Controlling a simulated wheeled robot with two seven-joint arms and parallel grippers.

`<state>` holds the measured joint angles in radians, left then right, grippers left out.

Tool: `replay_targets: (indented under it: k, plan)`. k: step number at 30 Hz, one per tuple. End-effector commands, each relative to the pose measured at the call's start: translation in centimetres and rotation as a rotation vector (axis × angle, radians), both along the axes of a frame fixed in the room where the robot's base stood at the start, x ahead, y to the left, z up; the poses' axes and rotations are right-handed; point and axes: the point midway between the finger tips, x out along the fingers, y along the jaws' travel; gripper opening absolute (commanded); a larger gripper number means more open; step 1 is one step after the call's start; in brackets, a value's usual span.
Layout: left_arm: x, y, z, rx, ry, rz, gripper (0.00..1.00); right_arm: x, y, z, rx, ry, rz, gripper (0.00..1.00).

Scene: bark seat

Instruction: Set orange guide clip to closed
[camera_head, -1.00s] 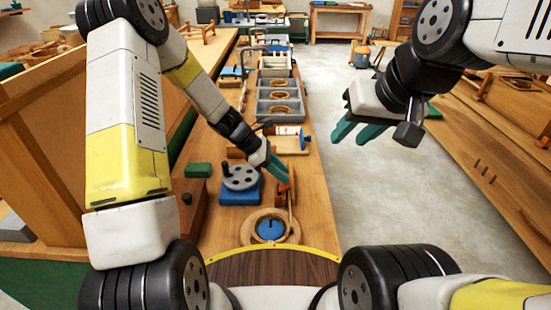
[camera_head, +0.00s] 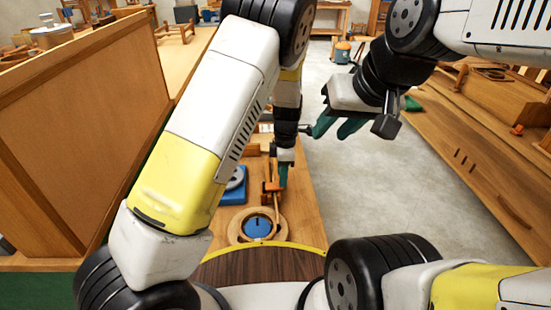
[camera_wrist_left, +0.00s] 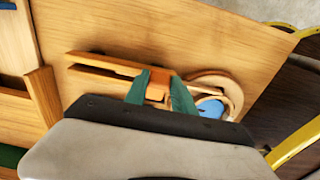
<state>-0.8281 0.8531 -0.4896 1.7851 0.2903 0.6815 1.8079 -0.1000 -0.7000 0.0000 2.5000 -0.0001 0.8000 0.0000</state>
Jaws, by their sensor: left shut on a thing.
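The orange guide clip (camera_head: 272,187) stands on the wooden bench just behind a round wooden ring with a blue centre. My left gripper (camera_head: 283,174) comes down on it from above. In the left wrist view its green fingers (camera_wrist_left: 160,92) are shut on the orange clip (camera_wrist_left: 158,90), one finger on each side. A long wooden bar (camera_wrist_left: 105,64) extends from the clip to the left in that view. The clip's lower part is hidden by the gripper. My right gripper (camera_head: 338,127) hangs over the floor, fingers apart, empty.
The wooden ring with the blue disc (camera_head: 258,224) lies close in front of the clip. A blue block with a grey disc (camera_head: 233,190) stands to its left, partly hidden by my left arm. A tall wooden panel (camera_head: 80,130) is at the left. Grey floor is open at right.

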Motion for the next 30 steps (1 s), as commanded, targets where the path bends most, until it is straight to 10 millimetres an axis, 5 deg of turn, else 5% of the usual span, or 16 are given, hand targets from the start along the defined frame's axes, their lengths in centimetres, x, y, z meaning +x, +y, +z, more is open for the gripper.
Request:
replay_targets:
  k: [23, 24, 27, 30]
  plan:
    - [0.05, -0.48, -0.82, 0.103, -0.001, 0.001, 0.0, 0.0, 0.0, 0.0, 0.0, 0.0, 0.0, 0.36]
    - [0.04, -0.47, -0.83, 0.103, 0.0, 0.001, 0.34, 0.0, 0.0, 0.0, 0.0, 0.0, 0.0, 0.36]
    - [0.03, -0.48, -0.81, 0.103, 0.0, 0.001, 0.53, 0.01, 0.0, -0.01, 0.0, 0.0, 0.0, 0.36]
    - [0.01, -0.48, -0.78, 0.103, 0.001, 0.001, 0.53, 0.0, 0.0, 0.0, 0.0, 0.0, 0.0, 0.36]
